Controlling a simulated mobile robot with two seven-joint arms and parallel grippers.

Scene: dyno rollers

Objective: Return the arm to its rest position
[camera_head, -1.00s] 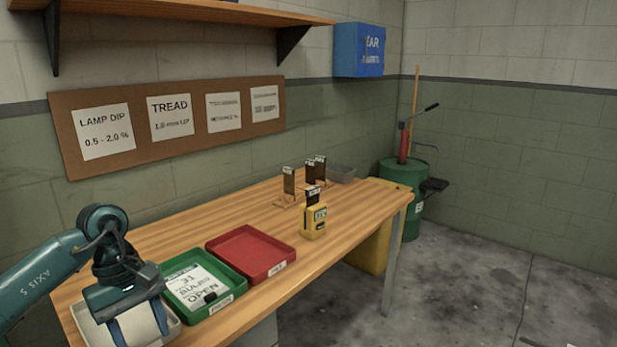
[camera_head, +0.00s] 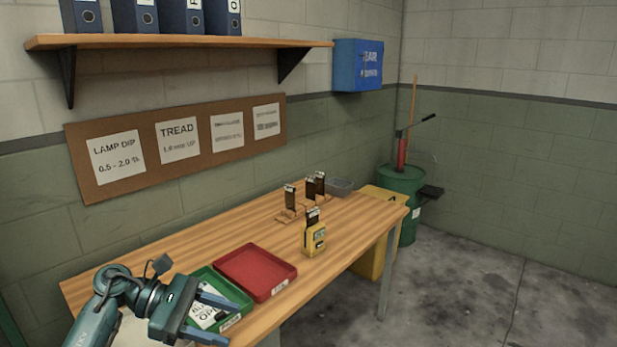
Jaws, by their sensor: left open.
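My left gripper (camera_head: 228,318) is at the lower left of the head view. Its two fingers are apart and nothing shows between them. It is in front of the green tray (camera_head: 238,300) and hides part of the white labelled sheet (camera_head: 203,314) lying in it. My left arm comes in from the bottom left edge. My right gripper does not show.
A red tray (camera_head: 256,271) is beside the green one on the wooden table (camera_head: 170,256). A shelf (camera_head: 180,41) overhangs the table. Floor at right is clear.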

